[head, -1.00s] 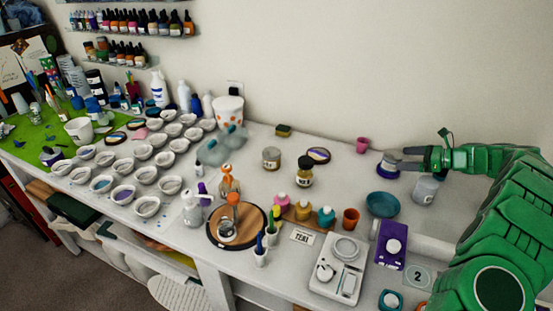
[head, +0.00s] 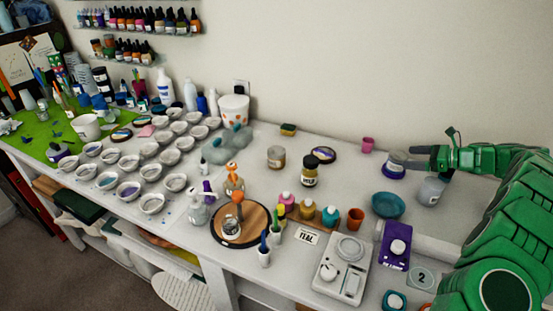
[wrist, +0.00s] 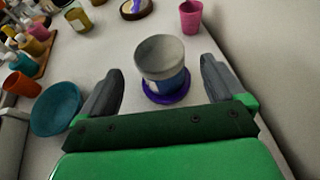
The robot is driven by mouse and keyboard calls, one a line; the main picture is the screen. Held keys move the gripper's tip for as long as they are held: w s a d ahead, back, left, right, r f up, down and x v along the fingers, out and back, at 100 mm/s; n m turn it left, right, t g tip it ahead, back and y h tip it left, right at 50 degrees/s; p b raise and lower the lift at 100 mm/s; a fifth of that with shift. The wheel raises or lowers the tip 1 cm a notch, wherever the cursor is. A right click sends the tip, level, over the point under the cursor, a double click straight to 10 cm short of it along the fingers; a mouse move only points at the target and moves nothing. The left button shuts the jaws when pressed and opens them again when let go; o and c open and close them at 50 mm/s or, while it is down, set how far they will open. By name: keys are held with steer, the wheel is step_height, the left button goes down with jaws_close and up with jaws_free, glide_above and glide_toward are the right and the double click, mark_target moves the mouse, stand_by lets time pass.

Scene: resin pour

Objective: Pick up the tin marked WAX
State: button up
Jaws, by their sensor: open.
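A short round tin with a grey top (head: 397,157) stands upright on a purple disc (head: 391,172) at the right of the table. In the wrist view the tin (wrist: 162,62) has a blue-and-white lower side, and the purple disc (wrist: 165,92) shows under it. I cannot read any WAX marking on it. My gripper (head: 420,158) is beside the tin on its right in the head view. In the wrist view my gripper (wrist: 160,76) is open, with one finger on each side of the tin and visible gaps between.
A pink cup (head: 367,145) stands behind the tin, and a teal bowl (head: 388,205) in front.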

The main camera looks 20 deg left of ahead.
step_height(320, 180, up, 10)
steer(key=n+g, duration=0.6)
glide_above(278, 151)
steer(key=d, duration=0.2)
steer(key=f, duration=0.4)
steer(key=shift+w+f, duration=0.1)
steer(key=shift+w, duration=0.1)
steer(key=shift+h, duration=0.3)
steer(key=shift+f, duration=2.7)
step_height(278, 151, down, 2)
steer(key=shift+f, duration=0.1)
steer(key=shift+x, duration=1.05)
steer(key=shift+s+a+f, duration=0.1)
steer(key=shift+a+f, duration=0.1)
steer(key=shift+a, duration=0.15)
